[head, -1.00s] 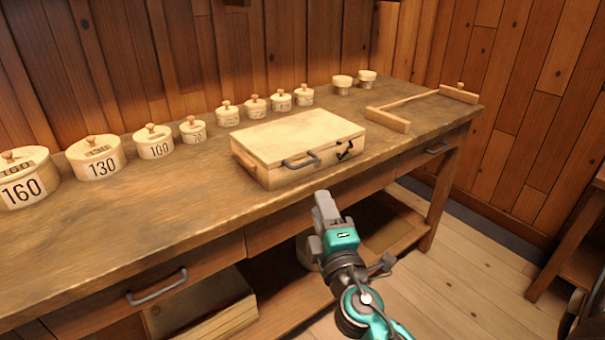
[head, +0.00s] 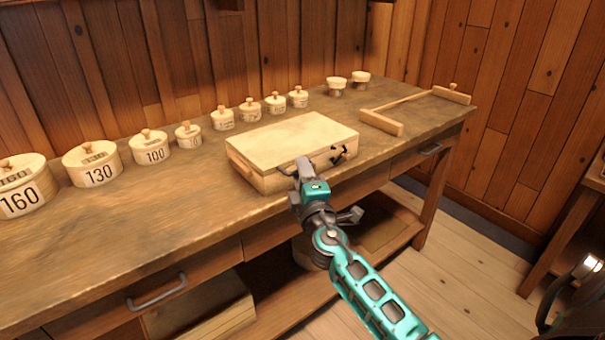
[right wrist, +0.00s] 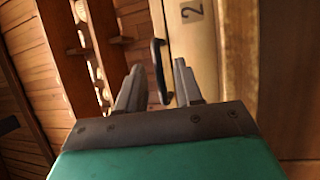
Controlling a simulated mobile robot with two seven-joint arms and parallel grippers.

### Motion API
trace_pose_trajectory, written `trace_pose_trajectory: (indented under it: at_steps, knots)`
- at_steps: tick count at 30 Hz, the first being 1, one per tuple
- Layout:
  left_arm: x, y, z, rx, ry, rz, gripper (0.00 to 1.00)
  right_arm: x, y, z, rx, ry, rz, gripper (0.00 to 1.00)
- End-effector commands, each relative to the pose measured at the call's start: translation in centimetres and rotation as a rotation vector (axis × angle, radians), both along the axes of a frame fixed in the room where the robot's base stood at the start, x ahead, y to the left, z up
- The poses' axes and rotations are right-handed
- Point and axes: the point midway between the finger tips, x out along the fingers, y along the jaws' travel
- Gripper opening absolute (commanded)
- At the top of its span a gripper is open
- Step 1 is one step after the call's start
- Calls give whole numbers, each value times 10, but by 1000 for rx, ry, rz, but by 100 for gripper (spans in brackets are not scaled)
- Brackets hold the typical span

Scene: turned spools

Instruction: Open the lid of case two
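Case two (head: 285,178) is a pale wooden box on the workbench, with its lid (head: 290,137) shut. In the right wrist view, the case (right wrist: 192,50) bears a "2", and the handle (right wrist: 157,65) shows between my fingertips. My right gripper (head: 304,165) is at the case's front, by the handle and partly covering it. In the right wrist view this gripper (right wrist: 158,80) is open, its fingers apart; contact with the handle cannot be told. My left gripper is not in view.
Lidded round boxes, such as the one marked 130 (head: 93,164), line the bench's (head: 130,230) back and left. Two small cups (head: 337,86) and a wooden bar-shaped piece (head: 383,123) are at the right. The bench in front-left of the case is clear.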

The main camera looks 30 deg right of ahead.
Motion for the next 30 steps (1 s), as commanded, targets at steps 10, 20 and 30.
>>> trace_pose_trajectory:
  at_steps: [10,20,30]
  knots:
    - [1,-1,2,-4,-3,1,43,0,0,0,0,0,0,12]
    - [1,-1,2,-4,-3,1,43,0,0,0,0,0,0,0]
    - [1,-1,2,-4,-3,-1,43,0,0,0,0,0,0,0]
